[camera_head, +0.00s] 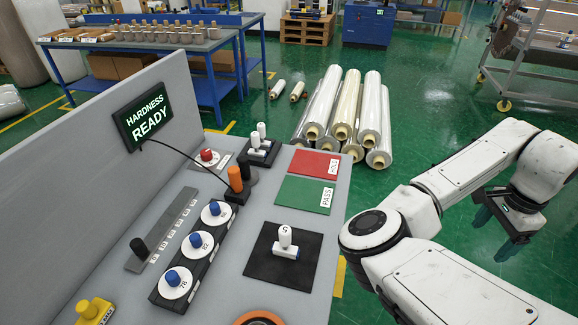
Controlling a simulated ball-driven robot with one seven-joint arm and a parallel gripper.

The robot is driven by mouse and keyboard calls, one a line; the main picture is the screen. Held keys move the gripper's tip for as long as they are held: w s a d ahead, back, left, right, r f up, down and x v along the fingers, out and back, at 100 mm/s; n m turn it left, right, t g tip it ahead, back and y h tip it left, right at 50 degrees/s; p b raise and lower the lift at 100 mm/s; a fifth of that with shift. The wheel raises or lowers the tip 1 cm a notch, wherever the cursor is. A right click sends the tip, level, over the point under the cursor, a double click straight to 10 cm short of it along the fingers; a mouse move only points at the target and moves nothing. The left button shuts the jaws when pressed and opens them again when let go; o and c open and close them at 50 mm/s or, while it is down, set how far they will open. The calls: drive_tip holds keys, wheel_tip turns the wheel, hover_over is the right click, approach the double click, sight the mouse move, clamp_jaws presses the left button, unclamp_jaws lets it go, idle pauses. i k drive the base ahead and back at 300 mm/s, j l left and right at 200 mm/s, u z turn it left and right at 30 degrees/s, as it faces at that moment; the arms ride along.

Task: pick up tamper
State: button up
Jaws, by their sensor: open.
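I cannot tell for sure which thing is the tamper. One candidate is a white upright handle on a pale block marked 5 (286,240), which stands on a black mat (263,268) on the grey bench. Similar white handles (262,133) stand in a small black tray farther back. Several blue-knobbed white discs (200,243) sit along a black rack. My gripper (496,230) is open, with teal fingers pointing down over the green floor. It is far right of the bench, empty and apart from everything on it.
The bench holds green PASS (303,195) and red HOLD (314,163) pads, an orange and black holder (236,182) and a display reading HARDNESS READY (144,118). Wrapped rolls (346,112) lie on the floor behind. A blue table (205,85) stands back left. Floor near the gripper is clear.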

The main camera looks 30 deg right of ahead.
sight(250, 176)
drive_tip(key=i+l+u, duration=0.55)
drive_tip(key=u, duration=0.2)
drive_tip(key=i+l+u, duration=0.2)
drive_tip(key=l+u, duration=0.15)
drive_tip(key=i+l+u, duration=0.1)
drive_tip(key=l+u, duration=0.25)
drive_tip(key=l, duration=0.15)
